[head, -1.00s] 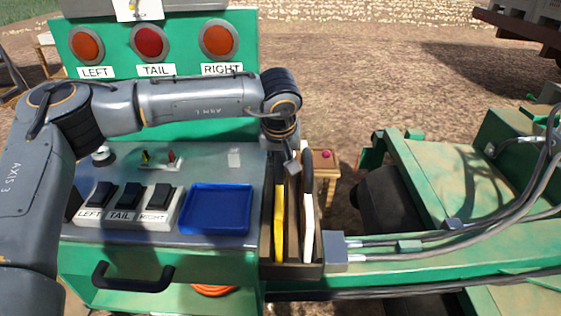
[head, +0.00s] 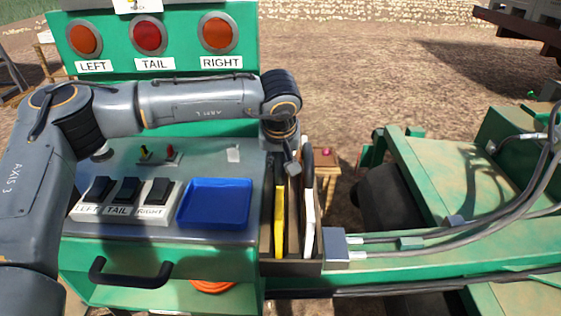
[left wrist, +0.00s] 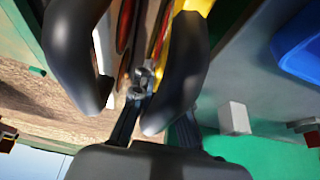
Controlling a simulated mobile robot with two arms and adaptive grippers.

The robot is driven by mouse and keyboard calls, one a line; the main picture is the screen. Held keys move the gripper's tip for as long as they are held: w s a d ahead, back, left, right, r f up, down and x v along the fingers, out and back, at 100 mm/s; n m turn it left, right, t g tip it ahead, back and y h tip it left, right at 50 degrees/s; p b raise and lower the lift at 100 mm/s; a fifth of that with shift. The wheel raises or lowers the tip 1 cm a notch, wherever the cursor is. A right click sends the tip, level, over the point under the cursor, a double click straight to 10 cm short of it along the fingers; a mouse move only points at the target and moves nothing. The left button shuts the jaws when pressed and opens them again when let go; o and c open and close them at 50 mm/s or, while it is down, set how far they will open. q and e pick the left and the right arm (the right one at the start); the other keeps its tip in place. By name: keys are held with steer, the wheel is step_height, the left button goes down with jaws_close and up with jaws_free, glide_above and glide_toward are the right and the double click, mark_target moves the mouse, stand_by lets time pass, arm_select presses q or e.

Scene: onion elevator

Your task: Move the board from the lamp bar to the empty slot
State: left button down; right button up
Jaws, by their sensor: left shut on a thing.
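The lamp bar (head: 190,12) is a green upright panel with three red and orange round lamps labelled LEFT, TAIL and RIGHT. A narrow wooden slotted rack (head: 291,267) stands right of the counter. A yellow board (head: 279,222) stands on its left side and a white board (head: 309,228) on its right. My left gripper (head: 292,168) is down over the rack. In the left wrist view its black fingers (left wrist: 128,90) are close around a small grey metal fitting (left wrist: 143,82) between the boards. The fingers and arm hide most of the held thing. My right gripper is out of view.
The counter holds a three-switch box (head: 128,190), a blue tray (head: 215,203) and small levers (head: 158,157). A black drawer handle (head: 130,275) juts out in front. Right of the rack are a small wooden stand (head: 327,178), cables and green machinery (head: 450,185).

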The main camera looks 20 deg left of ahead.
arm_select(q)
steer(key=shift+f, duration=0.25)
steer(key=c, duration=1.3)
jaws_free()
steer(key=shift+o, duration=0.2)
steer(key=o, duration=0.4)
steer(key=shift+f, duration=0.2)
steer(key=shift+s+r, duration=0.1)
steer(key=shift+r, duration=0.1)
